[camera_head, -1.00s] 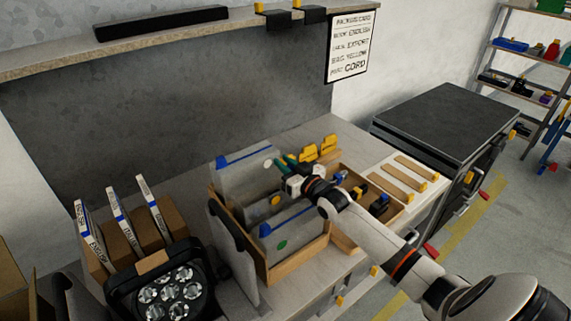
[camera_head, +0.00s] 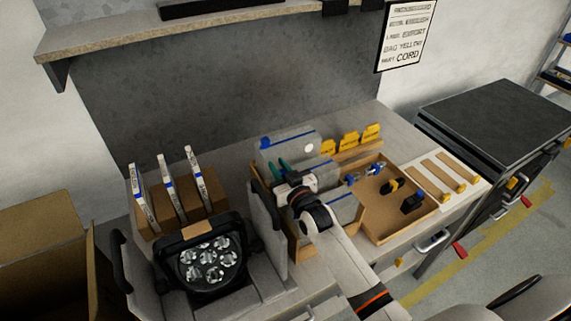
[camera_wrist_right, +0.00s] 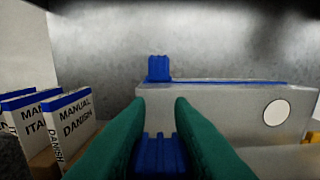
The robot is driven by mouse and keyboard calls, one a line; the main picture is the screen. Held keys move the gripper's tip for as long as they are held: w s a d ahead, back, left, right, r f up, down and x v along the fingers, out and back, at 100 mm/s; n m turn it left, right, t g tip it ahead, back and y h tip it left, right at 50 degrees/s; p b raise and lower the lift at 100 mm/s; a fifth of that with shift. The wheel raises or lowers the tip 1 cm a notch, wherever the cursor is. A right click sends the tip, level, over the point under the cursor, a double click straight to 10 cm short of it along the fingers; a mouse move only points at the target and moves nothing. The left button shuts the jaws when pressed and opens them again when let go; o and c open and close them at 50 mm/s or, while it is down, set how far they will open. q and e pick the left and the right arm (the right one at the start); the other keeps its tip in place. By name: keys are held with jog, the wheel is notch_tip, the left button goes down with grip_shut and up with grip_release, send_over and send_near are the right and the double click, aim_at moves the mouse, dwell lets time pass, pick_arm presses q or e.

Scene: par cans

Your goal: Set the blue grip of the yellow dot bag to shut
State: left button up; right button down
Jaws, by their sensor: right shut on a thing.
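Grey bags with blue top strips stand in a wooden crate (camera_head: 291,242). The rear bag (camera_head: 285,150) shows a white dot, also in the right wrist view (camera_wrist_right: 275,113). The yellow dot bag (camera_head: 322,172) stands in the middle; my right gripper and wrist hide its dot now. My right gripper (camera_head: 283,166) has green fingers, pointing at the rear bag. In the right wrist view its fingers (camera_wrist_right: 160,125) are on either side of a ribbed blue grip (camera_wrist_right: 161,155), shut on it. Whether that grip is open or shut cannot be told. My left gripper is out of view.
A black lamp (camera_head: 207,262) and upright manuals (camera_head: 172,188) stand left of the crate. Right of it are a wooden tray (camera_head: 395,232) with small parts and yellow tags (camera_head: 349,139) behind. A sign (camera_head: 405,35) hangs above.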

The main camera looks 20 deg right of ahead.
jog(key=c, duration=1.2)
grip_release()
jog(key=shift+c, duration=0.2)
jog(key=shift+s, duration=0.1)
jog(key=s, duration=0.4)
jog(key=s+b, duration=0.1)
jog(key=s, duration=0.3)
jog(key=s+d+b, duration=0.1)
jog(key=s, duration=0.2)
jog(key=shift+s, duration=0.4)
jog(key=shift+f, duration=0.1)
